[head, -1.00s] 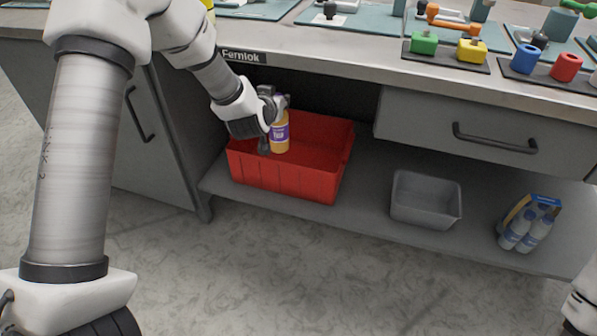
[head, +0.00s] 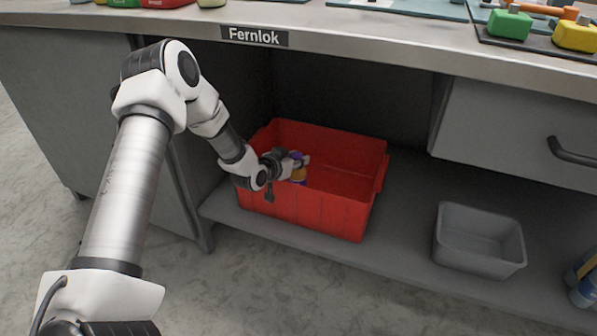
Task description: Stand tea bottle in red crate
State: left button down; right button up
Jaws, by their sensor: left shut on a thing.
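The tea bottle (head: 299,175), orange with purple parts, is inside the red crate's outline near its left side. It looks roughly upright; its lower part is hidden, so I cannot tell whether it touches the crate floor. My left gripper (head: 290,166) reaches over the crate's left front and is shut on the bottle, covering part of it. The red crate (head: 318,212) stands on the grey shelf under the workbench, with the rest of its inside empty as far as I see. My right gripper is out of view.
A grey bin (head: 478,262) stands on the shelf (head: 408,225) to the right of the crate.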

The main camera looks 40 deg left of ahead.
pick_arm(q)
jog(key=shift+f, duration=0.85)
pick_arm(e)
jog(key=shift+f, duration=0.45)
pick_arm(q)
jog(key=shift+f, duration=0.2)
jog(key=c, duration=0.8)
grip_release()
jog(key=shift+r, duration=0.1)
